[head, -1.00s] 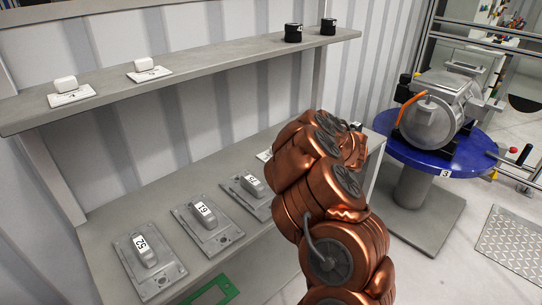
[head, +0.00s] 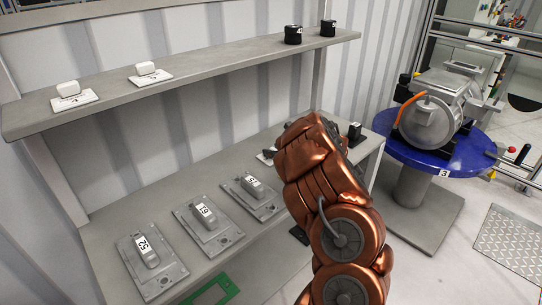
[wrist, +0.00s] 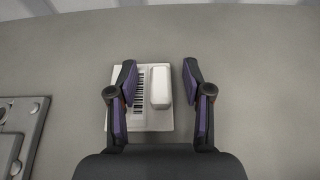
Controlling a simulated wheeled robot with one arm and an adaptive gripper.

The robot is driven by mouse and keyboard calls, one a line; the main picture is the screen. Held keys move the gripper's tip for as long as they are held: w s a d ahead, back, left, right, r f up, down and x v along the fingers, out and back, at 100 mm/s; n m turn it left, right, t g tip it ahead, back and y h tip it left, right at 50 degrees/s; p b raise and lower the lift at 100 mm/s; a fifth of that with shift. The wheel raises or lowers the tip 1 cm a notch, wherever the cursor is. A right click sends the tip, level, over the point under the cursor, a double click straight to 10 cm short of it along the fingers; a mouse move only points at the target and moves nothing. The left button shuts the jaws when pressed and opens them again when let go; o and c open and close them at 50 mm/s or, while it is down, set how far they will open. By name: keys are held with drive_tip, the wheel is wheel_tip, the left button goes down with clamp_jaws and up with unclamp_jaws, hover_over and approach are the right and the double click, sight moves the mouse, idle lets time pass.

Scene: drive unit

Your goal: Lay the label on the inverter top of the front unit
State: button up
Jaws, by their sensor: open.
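A label (wrist: 142,122), a white plate with a barcode and a raised white block, lies flat on the grey bench in the wrist view. My gripper (wrist: 160,76) is open above it, one finger on each side of the block; contact cannot be told. In the head view my arm hides most of the gripper, and only a pale edge of the label (head: 264,158) shows. A drive unit (head: 428,120) with an orange cable stands on a blue round table (head: 395,152) marked 3. The box on its top (head: 443,86) seems to be the inverter.
Grey plates with numbered handles, 52 (head: 150,262), 61 (head: 208,222) and a third (head: 253,192), lie on the lower bench. A shelf (head: 215,62) above holds two white-block plates and two black parts. A black part (head: 354,131) stands right of my arm.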

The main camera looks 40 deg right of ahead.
drive_tip(key=shift+c, duration=0.4)
clamp_jaws()
drive_tip(key=shift+r, duration=0.1)
